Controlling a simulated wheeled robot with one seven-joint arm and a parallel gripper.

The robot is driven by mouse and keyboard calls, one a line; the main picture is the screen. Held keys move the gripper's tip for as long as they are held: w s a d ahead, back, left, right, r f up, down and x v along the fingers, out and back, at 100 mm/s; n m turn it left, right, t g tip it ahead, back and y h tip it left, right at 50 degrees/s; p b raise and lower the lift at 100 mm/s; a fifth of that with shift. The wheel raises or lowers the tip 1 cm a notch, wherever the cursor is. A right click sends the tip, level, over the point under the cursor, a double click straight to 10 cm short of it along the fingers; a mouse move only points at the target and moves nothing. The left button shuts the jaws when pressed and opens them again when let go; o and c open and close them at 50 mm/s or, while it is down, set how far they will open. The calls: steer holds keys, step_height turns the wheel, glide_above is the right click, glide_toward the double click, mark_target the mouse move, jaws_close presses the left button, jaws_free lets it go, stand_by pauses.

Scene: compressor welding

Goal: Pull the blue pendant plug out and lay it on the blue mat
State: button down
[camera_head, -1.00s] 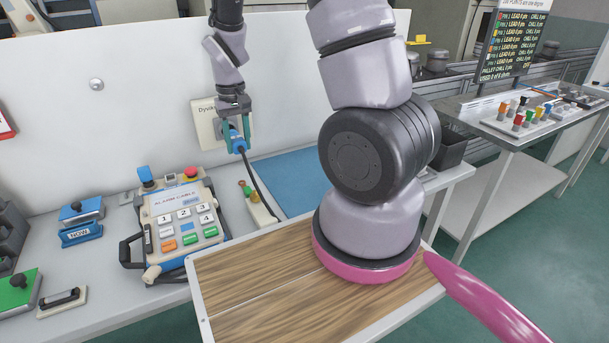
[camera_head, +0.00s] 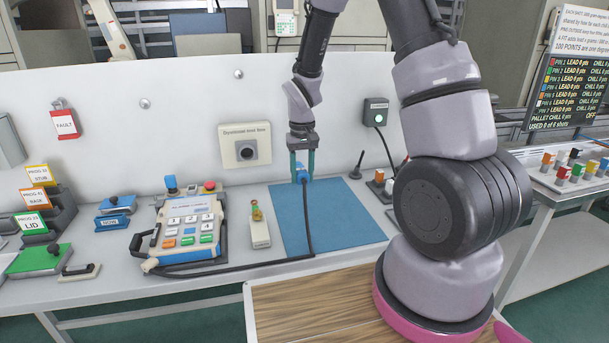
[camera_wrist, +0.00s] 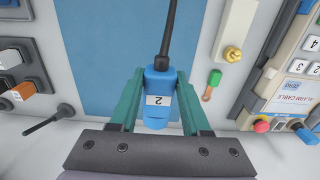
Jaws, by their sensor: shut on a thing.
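My gripper (camera_head: 302,171) is shut on the blue plug (camera_head: 302,174), over the far part of the blue mat (camera_head: 287,230). In the wrist view the plug (camera_wrist: 158,95) sits between the green fingers and carries a label that reads 2. Its black cable runs from the plug down across the mat and over to the pendant (camera_head: 187,226). The wall socket (camera_head: 245,146) is empty, with its dark round opening showing. I cannot tell whether the plug touches the mat (camera_wrist: 110,60).
The mat is clear apart from the cable.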

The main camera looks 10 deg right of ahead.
steer(key=shift+s+d, duration=0.1)
steer(key=shift+d, duration=0.2)
glide_above(305, 217)
steer(key=shift+f, duration=4.55)
steer(key=shift+f, duration=1.45)
steer(key=shift+c, duration=1.4)
jaws_free()
step_height(305, 217, up, 11)
steer(key=shift+f, duration=0.1)
